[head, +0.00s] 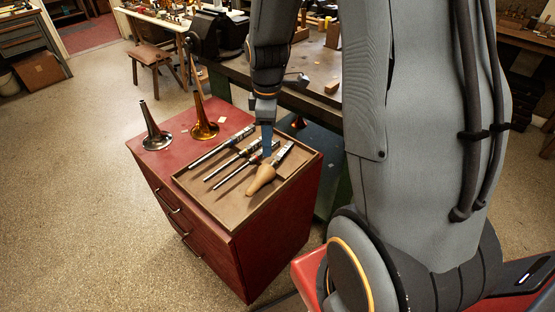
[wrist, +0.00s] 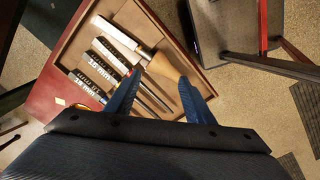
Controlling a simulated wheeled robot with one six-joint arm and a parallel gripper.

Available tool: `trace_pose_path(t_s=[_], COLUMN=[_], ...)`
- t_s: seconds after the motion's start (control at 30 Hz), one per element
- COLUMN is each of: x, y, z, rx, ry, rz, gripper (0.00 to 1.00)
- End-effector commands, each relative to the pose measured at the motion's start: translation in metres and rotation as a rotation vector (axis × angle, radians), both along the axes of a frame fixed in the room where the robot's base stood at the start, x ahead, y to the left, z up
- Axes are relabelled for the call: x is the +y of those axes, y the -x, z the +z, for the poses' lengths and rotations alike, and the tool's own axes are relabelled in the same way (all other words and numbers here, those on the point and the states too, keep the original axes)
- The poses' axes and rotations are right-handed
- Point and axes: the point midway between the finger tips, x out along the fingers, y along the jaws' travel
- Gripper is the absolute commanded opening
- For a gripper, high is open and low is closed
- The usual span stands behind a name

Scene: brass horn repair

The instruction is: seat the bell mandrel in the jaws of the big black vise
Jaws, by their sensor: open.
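The bell mandrel, a tan flared cone (head: 262,179) with a metal shank, lies in the tray (head: 216,197) at its right side. In the wrist view its cone (wrist: 166,68) narrows to the shank (wrist: 122,37) at upper left. My gripper (head: 268,153) points down at the mandrel with blue fingers. In the wrist view my gripper (wrist: 161,77) is open, with one finger on either side of the cone; I cannot tell whether they touch it. A bulky black thing (head: 220,30) on the bench at the back looks like the vise; its jaws are not clear.
Several slim metal mandrels (head: 222,147) lie beside it in the tray, on a red cabinet (head: 195,240). A silver bell (head: 156,137) and a brass bell (head: 204,129) stand on the cabinet's far end. The workbench (head: 318,72) is behind.

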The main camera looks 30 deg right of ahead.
Motion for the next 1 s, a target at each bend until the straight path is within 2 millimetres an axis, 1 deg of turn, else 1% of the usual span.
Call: trace_pose_path(t_s=[0.03,0.1,0.2,0.3,0.4,0.57,1.0], x=[-0.009,-0.020,-0.033,-0.044,-0.050,-0.054,-0.057], y=[-0.011,-0.024,-0.038,-0.048,-0.054,-0.057,-0.057], z=[-0.011,-0.022,-0.037,-0.048,-0.056,-0.065,-0.100], rx=[0.011,0.022,0.035,0.042,0.046,0.050,0.051], ry=[0.003,0.007,0.011,0.011,0.011,0.011,0.010], rz=[0.098,0.242,0.422,0.555,0.641,0.693,0.692], gripper=[0.48,0.48,0.48,0.48,0.48,0.48,0.48])
